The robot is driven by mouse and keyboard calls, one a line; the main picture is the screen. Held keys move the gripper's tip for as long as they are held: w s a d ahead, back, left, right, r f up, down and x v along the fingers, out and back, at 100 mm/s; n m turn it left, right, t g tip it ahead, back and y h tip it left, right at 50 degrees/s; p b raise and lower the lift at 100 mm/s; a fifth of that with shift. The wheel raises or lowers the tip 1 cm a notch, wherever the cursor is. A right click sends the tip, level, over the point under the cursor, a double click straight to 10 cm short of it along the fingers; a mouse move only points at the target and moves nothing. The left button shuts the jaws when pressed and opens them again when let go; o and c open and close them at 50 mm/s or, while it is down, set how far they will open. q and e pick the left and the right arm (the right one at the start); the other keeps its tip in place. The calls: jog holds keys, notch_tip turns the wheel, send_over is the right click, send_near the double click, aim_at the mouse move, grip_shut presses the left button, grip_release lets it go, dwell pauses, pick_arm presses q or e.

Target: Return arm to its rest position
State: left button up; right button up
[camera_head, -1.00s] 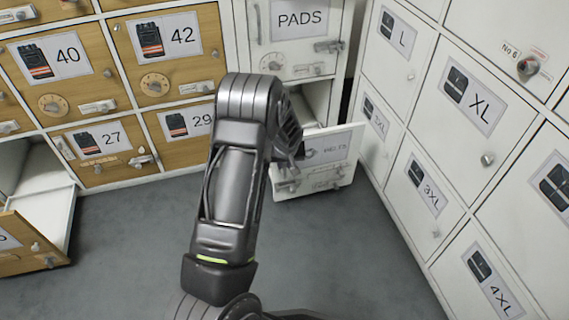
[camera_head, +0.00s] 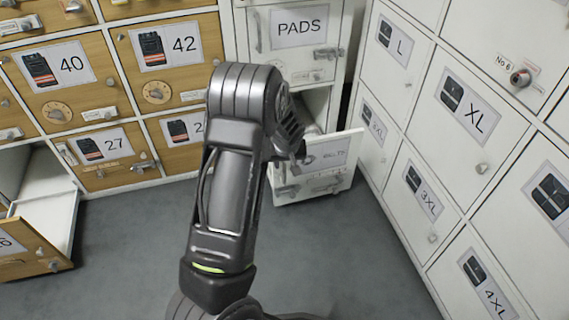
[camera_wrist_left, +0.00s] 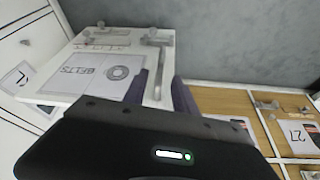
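My left arm (camera_head: 232,190) rises from the bottom middle of the head view, bends at the top, and points away toward the open white drawer marked BELTS (camera_head: 335,150). My left gripper (camera_head: 298,150) is mostly hidden behind the arm there, with only a dark part showing beside the drawer front. In the left wrist view, two dark finger pads (camera_wrist_left: 160,93) stand apart with a gap between them and nothing held. The BELTS drawer front (camera_wrist_left: 62,82) lies beyond them; I cannot tell whether they touch it. My right gripper is not in view.
White lockers marked XL (camera_head: 475,110) and other sizes stand close on the right. Wooden lockers (camera_head: 60,70) line the back left. An open drawer (camera_head: 28,250) juts out at lower left. Grey floor (camera_head: 130,240) is clear between them.

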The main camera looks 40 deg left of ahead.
pick_arm(q)
jog(key=shift+s+d+r, duration=0.15)
jog(key=shift+s+r, duration=0.05)
jog(key=shift+r, duration=0.25)
dwell(0.3)
